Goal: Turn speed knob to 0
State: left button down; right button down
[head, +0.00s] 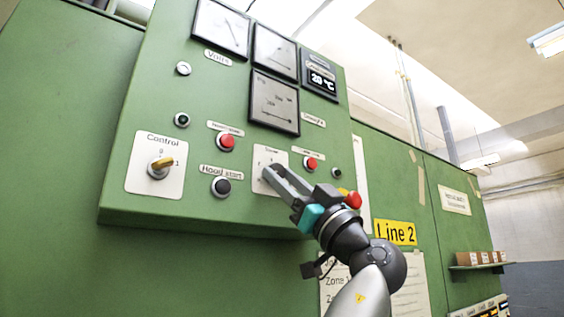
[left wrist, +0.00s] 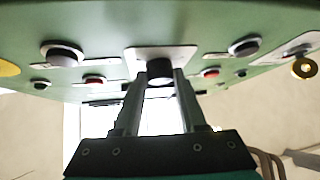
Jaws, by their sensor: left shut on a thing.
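The speed knob shows in the left wrist view as a dark round knob (left wrist: 160,72) on a pale plate (left wrist: 143,54). In the head view its white plate (head: 262,154) sits on the green panel, and the fingers cover the knob and much of the plate. My left gripper (head: 270,172) reaches in from the lower right. In the left wrist view its two fingers stand on either side of the knob, shut on it. The knob's pointer and the setting it points at are hidden. My right gripper is not in view.
A red button (head: 226,142) and a black button (head: 221,186) sit left of the plate. Another red button (head: 311,163) is close to the right, near the gripper. Gauges (head: 274,101) are above.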

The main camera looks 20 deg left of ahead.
pick_arm(q)
jog(key=shift+w+n+g+y+p, duration=0.15)
jog(key=shift+n+g+y+p, duration=0.25)
jog(key=shift+n+g+p, duration=1.1)
jog(key=shift+n+g+b, duration=0.4)
jog(key=shift+c, duration=2.3)
grip_release()
jog(key=b+v, duration=0.5)
jog(key=v, duration=1)
jog(key=shift+d+f, duration=0.1)
